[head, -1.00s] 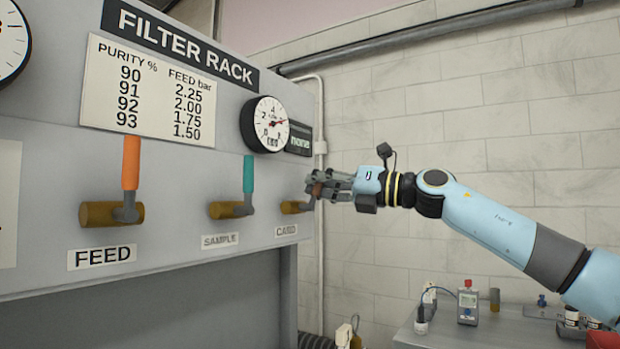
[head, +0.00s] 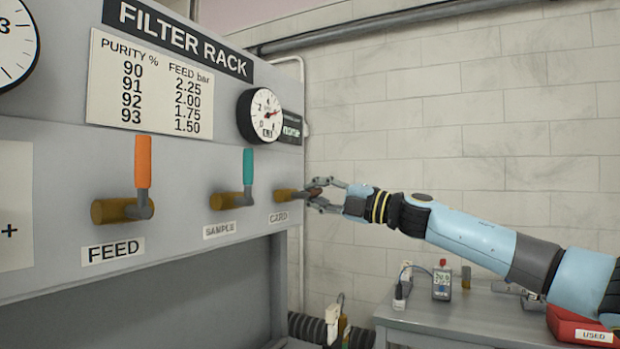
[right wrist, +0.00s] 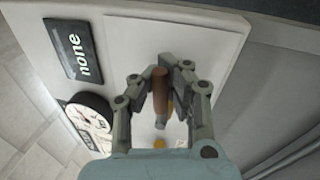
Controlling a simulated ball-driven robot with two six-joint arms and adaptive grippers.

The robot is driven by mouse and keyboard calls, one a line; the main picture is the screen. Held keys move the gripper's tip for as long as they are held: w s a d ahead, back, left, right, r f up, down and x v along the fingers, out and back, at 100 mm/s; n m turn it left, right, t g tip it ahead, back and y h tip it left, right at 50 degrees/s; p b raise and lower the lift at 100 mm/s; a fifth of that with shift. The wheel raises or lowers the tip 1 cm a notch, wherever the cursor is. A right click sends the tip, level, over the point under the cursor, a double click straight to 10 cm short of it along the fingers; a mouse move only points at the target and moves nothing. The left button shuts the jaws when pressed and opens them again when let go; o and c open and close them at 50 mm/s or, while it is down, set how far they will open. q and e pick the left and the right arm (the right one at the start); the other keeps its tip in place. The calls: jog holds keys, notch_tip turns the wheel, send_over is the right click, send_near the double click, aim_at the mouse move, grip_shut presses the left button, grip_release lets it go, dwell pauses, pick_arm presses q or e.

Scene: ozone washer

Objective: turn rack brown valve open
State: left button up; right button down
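In the right wrist view the brown handle (right wrist: 160,91) stands between the two fingers (right wrist: 158,88). The fingers are spread, with a gap on the left side; the right finger is very close to the handle. My left gripper is not in view.
The SAMPLE valve with a teal handle (head: 248,176) and the FEED valve with an orange handle (head: 143,163) are further left, both handles upright. A gauge (head: 262,116) is above. A bench (head: 430,317) with small items stands at lower right.

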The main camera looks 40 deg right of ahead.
jog(key=shift+f+m+h+p, duration=0.3)
jog(key=shift+f+m+p, duration=0.3)
jog(key=shift+m, duration=0.2)
jog(key=shift+f, duration=0.1)
jog(key=c, duration=1.2)
grip_release()
jog(key=shift+s+d+r, duration=0.2)
jog(key=shift+s+d, duration=0.1)
jog(key=shift+s, duration=0.05)
jog(key=shift+c, duration=0.2)
jog(key=shift+w+a, duration=0.1)
jog(key=shift+w, duration=0.05)
jog(key=shift+r, duration=0.2)
notch_tip(320, 180, up, 10)
jog(key=shift+f, duration=0.15)
